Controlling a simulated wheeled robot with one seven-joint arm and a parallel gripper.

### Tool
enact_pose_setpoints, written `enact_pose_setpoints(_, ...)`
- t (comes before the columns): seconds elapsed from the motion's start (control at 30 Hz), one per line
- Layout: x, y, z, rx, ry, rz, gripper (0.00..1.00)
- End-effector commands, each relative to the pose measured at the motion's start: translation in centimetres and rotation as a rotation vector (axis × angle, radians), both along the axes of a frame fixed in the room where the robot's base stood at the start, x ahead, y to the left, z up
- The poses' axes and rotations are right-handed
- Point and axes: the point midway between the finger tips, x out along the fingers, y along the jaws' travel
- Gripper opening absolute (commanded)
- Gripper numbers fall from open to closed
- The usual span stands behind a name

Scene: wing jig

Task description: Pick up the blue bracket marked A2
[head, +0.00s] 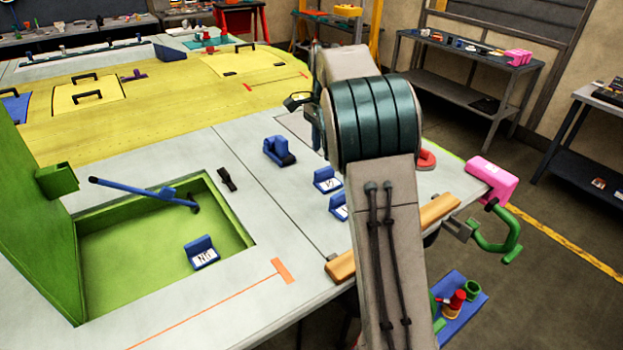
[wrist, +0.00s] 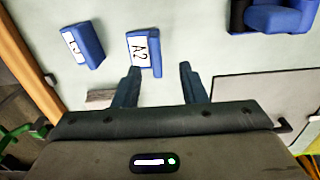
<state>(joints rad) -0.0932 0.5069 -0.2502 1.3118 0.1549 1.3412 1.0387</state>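The blue bracket marked A2 (wrist: 155,52) lies on the pale table top in the wrist view, its white label facing up. My gripper (wrist: 160,67) is open and empty. Its left fingertip overlaps the lower edge of the bracket in the picture; the right fingertip is apart from it, to its right. I cannot tell whether anything touches. By its place beside the blue tool, A2 seems to be the upper bracket (head: 327,177) beside my arm in the head view, where its label is too small to read. My gripper is hidden behind my arm there.
A second labelled blue bracket (wrist: 88,45) lies left of A2. A blue tool (wrist: 275,16) is at the upper right. Another blue bracket (head: 203,252) lies in the green recess (head: 120,285). Wooden bars (head: 340,267) and a pink clamp (head: 493,180) line the table edge.

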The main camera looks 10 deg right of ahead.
Motion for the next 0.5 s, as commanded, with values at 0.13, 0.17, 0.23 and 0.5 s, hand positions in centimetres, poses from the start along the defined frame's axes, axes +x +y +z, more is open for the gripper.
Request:
enact_pose_setpoints(0.13,-0.1,-0.3,-1.5,0.003,0.001,0.0,0.38)
enact_pose_setpoints(0.17,0.0,-0.2,-1.6,0.002,0.0,0.001,0.38)
enact_pose_setpoints(0.23,-0.1,0.0,-2.0,0.001,-0.001,0.003,0.38)
enact_pose_setpoints(0.5,-0.3,0.3,-5.7,0.0,0.003,0.006,0.38)
